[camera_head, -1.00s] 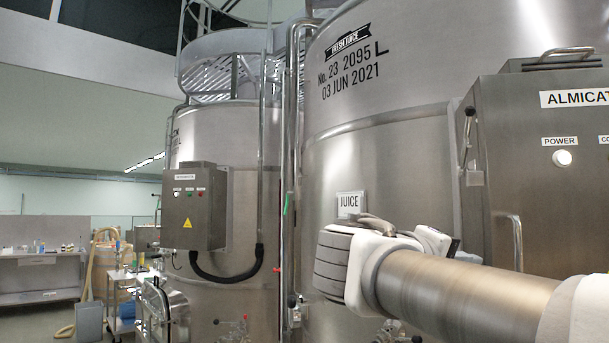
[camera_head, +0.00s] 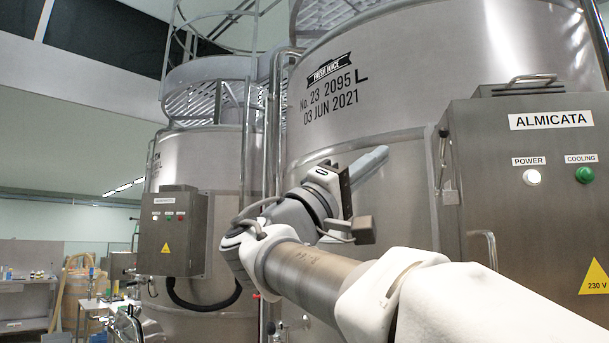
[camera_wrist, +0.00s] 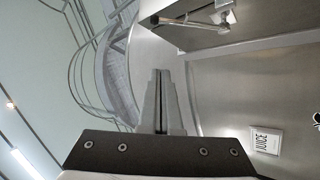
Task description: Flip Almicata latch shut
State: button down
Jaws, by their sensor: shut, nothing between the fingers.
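The grey Almicata cabinet (camera_head: 500,140) is at the right of the head view, with its name label on the front. Its latch (camera_head: 441,165), a thin bar with a round knob at the top, runs along the cabinet's left edge. The cabinet (camera_wrist: 268,22) and latch (camera_wrist: 188,15) also show at the top of the wrist view. I cannot tell whether the latch is shut. My gripper (camera_head: 374,160) is raised left of the cabinet, its fingers pointing right towards the latch with a gap between. The fingers (camera_wrist: 160,78) are together and empty in the wrist view.
The large steel vat (camera_head: 390,75) stands close behind my gripper. A JUICE sign (camera_wrist: 266,139) is on the vat in the wrist view. A smaller control box (camera_head: 172,230) is on another vat at left. A door handle (camera_head: 484,245) sticks out from the cabinet front.

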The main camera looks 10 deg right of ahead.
aim_at(442, 162)
jog(key=d+r+p, duration=0.3)
jog(key=d+p, duration=0.1)
jog(key=d, duration=0.5)
jog(key=shift+r, duration=0.15)
jog(key=shift+w, duration=0.1)
dwell(0.5)
jog(key=shift+a+f+m+g+h+b, duration=0.1)
jog(key=shift+f+m+g+h+b, duration=0.3)
jog(key=shift+b, duration=0.6)
